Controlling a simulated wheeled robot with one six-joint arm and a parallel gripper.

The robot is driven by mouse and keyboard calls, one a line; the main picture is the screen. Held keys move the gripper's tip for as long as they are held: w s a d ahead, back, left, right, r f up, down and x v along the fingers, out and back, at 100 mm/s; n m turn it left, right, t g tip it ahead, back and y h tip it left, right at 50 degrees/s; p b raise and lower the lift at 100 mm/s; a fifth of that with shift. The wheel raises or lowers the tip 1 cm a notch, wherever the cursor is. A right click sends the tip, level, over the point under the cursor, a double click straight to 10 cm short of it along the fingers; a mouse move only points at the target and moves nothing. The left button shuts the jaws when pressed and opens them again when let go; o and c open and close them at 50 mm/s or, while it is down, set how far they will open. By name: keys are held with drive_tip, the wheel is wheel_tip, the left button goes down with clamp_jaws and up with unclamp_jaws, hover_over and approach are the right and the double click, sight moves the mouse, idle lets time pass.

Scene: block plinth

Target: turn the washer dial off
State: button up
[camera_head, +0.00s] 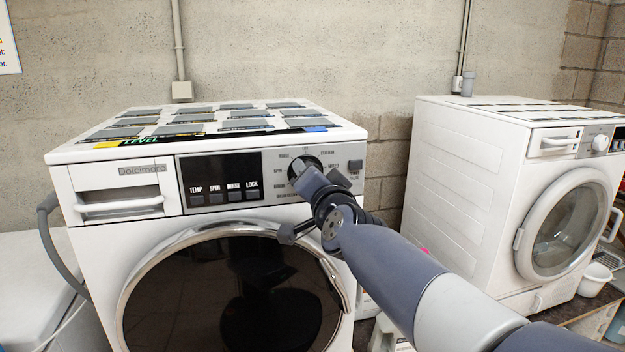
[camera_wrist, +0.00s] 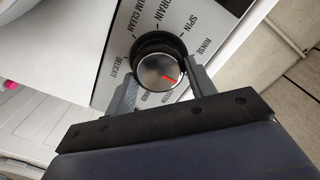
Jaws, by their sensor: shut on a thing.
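The washer dial (camera_wrist: 158,70) is a round silver knob with a red mark, set in a black ring on the front panel of the white washer (camera_head: 95,243). In the head view the dial (camera_head: 297,167) is partly hidden by my gripper (camera_head: 303,172) and arm. The OFF position cannot be made out.
A display panel with buttons (camera_head: 222,182) and a drawer (camera_head: 119,196) lie left of the dial. A round glass door (camera_head: 165,300) is below. A second white washer (camera_head: 455,190) stands to the right, with a white bucket (camera_head: 594,280) near its door.

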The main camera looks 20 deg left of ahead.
drive_tip(key=o, duration=1)
drive_tip(key=shift+p+v, duration=0.5)
drive_tip(key=shift+v, duration=4.9)
drive_tip(key=b+x, duration=0.1)
drive_tip(key=x, duration=1)
